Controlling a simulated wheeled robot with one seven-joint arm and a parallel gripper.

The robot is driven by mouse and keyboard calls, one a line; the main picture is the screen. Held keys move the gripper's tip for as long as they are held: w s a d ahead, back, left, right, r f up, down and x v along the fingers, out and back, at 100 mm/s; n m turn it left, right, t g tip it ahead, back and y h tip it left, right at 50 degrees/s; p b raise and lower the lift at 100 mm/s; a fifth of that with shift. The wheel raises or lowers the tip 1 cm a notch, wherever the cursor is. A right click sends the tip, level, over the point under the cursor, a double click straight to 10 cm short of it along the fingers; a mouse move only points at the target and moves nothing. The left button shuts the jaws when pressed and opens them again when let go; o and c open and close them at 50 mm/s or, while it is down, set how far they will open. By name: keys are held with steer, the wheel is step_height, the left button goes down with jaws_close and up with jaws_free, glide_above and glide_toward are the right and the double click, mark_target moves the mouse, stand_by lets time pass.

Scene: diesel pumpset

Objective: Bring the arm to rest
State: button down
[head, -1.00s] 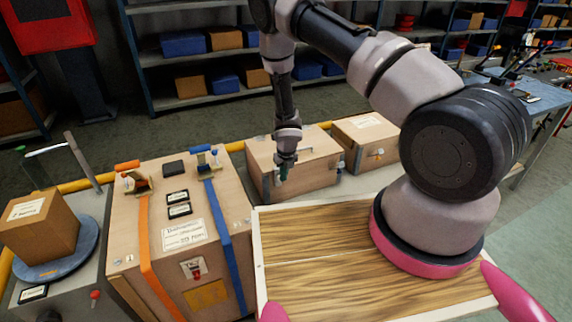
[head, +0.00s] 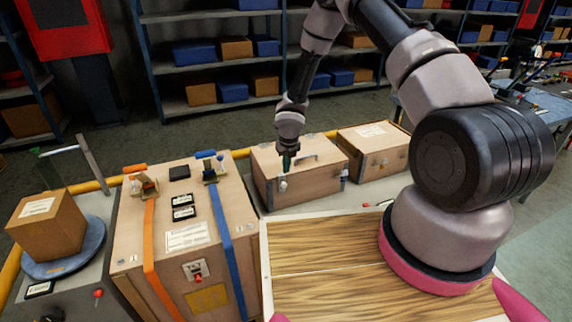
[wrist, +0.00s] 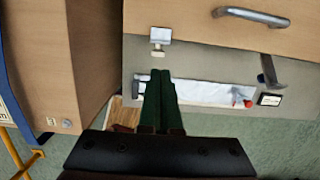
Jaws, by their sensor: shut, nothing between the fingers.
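My gripper (head: 285,162) hangs from the arm, fingers down, in front of the left end of the middle wooden case in the head view. Its two dark green fingers (wrist: 162,102) are together and empty in the wrist view. The arm arches up from its pink-ringed base on the wood-grain board and reaches out over the bench.
A large strapped crate (head: 185,235) stands left of my gripper. The middle case (head: 318,181) and a right case (head: 372,150) stand on the bench. A carton (head: 45,226) sits on a round blue plate at far left. The wood-grain board (head: 320,240) is clear.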

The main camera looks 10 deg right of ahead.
steer(key=shift+w+r, duration=0.25)
steer(key=shift+r, duration=0.3)
steer(key=d+r+m+t+h, duration=0.1)
steer(key=d+r+m, duration=0.3)
steer(key=r, duration=0.5)
steer(key=d+r+m, duration=0.2)
steer(key=r+m, duration=0.3)
steer(key=r, duration=0.3)
steer(key=d+r+m+t+h, duration=0.1)
steer(key=d+r+m, duration=0.35)
steer(key=r, duration=0.45)
steer(key=s+d+r+m, duration=0.2)
steer(key=s+r+m, duration=0.2)
steer(key=r+m, duration=0.25)
steer(key=s+d+r+m, duration=0.2)
steer(key=s+r+m, duration=0.25)
steer(key=r, duration=0.35)
steer(key=s+r+m+t+y, duration=0.1)
steer(key=s+r+m, duration=0.5)
steer(key=s+m, duration=0.3)
steer(key=s+r+m+t+y, duration=0.2)
steer(key=s+r+m, duration=0.4)
steer(key=s+m, duration=0.4)
steer(key=shift+s+a+y, duration=0.2)
steer(key=shift+s+y, duration=0.1)
steer(key=shift+s, duration=0.8)
